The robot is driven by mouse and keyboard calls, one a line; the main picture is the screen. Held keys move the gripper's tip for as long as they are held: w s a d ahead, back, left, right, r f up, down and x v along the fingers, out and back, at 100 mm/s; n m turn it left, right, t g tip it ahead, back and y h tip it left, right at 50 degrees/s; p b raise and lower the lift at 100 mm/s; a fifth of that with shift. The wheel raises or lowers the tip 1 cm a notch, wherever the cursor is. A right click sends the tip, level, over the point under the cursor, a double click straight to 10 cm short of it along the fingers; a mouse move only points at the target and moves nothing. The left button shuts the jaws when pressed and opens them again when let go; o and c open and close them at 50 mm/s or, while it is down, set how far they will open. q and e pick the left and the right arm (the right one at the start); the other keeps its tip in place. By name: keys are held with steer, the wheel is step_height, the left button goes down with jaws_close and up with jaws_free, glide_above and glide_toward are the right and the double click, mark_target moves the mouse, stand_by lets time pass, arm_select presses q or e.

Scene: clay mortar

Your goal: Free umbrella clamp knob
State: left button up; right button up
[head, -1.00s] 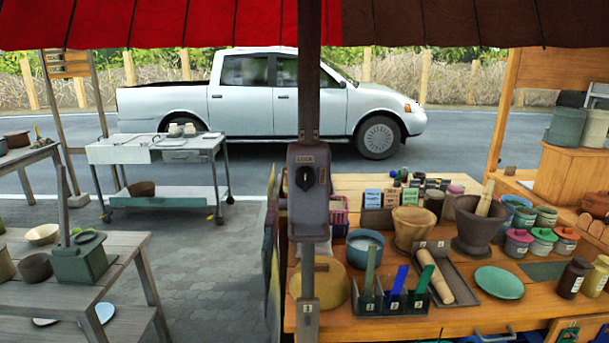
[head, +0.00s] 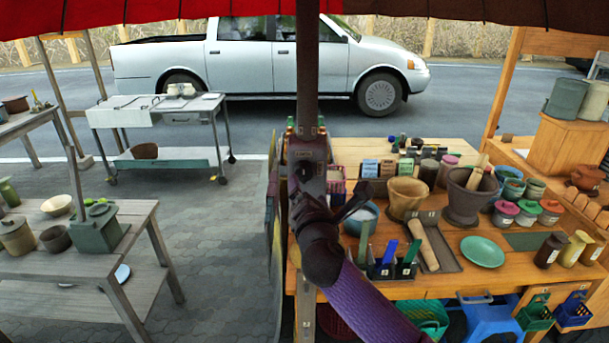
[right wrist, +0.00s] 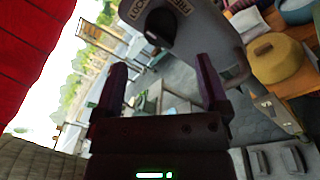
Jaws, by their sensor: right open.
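The umbrella clamp is a grey-brown housing (head: 308,155) on the dark pole, under the red canopy. Its dark knob (head: 304,172) shows just above my right gripper in the head view. In the right wrist view the clamp (right wrist: 205,42) fills the top middle, with LOCK and FREE lettering around the black knob (right wrist: 160,26). My right gripper (head: 328,198) is in front of the lower clamp and partly hides it. In the wrist view its two purple fingers (right wrist: 161,72) are spread and empty, with the knob beyond their tips, apart from them. My left gripper is not in view.
A wooden table (head: 480,278) with mortars, jars and a divided tool holder stands right of the pole. A grey bench (head: 128,210) and a metal cart (head: 165,115) stand to the left. Open paving (head: 215,220) lies between. A white pickup (head: 245,60) is parked behind.

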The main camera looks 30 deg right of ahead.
mark_target(304, 175)
steer(key=x, duration=0.6)
steer(key=shift+w+d+f, duration=0.1)
steer(key=shift+w, duration=0.2)
steer(key=shift+c, duration=0.3)
steer(key=shift+b, duration=0.3)
jaws_close()
